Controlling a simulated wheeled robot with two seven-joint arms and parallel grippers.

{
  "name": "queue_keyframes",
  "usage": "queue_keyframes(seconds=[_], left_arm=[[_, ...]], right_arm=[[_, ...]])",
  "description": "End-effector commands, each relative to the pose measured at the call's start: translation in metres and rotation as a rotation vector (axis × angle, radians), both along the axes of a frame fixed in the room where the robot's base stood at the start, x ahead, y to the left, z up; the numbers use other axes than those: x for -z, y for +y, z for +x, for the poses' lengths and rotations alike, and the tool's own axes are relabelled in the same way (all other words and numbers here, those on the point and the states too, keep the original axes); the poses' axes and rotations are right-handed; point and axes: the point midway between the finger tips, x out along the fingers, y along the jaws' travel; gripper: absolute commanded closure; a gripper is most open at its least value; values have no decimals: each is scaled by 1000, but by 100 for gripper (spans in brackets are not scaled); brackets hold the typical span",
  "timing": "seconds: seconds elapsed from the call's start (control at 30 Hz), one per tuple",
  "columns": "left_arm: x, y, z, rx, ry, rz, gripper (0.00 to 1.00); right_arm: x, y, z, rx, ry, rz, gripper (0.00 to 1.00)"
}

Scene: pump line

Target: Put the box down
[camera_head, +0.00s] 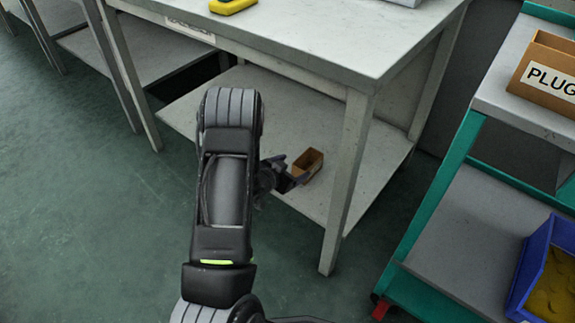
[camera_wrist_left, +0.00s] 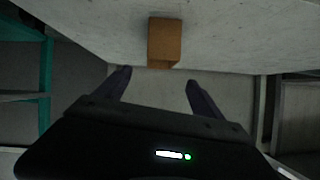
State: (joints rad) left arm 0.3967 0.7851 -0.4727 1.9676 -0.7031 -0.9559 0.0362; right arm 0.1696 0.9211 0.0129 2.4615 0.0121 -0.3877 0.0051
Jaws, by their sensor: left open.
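A small brown open-topped box (camera_head: 307,164) stands on the lower shelf (camera_head: 375,165) of the grey workbench, near its front edge. My left gripper (camera_head: 288,181) is beside the box in the head view, partly hidden by my own arm. In the left wrist view the box (camera_wrist_left: 164,41) lies beyond the fingertips. The fingers of my left gripper (camera_wrist_left: 157,84) are apart, with nothing between them. My right gripper is not in view.
The bench top (camera_head: 330,45) is above the shelf, with a bench leg (camera_head: 347,180) right of the box. A yellow device (camera_head: 232,5) lies on top. A green-framed cart at the right holds a PLUG box (camera_head: 548,75) and a blue bin (camera_head: 545,270). Floor at left is clear.

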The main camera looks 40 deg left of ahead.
Motion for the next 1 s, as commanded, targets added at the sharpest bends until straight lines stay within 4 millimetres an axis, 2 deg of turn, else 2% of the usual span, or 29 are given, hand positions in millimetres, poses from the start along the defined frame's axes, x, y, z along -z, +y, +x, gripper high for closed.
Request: queue_keyframes(seconds=[0.03,0.23,1.0], left_arm=[[-8,0,-8,-1,1,0,22],[-15,-3,-27,0,0,1,22],[-15,-3,-29,1,0,0,22]], right_arm=[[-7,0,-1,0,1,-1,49],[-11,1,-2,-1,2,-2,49],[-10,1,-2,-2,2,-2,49]])
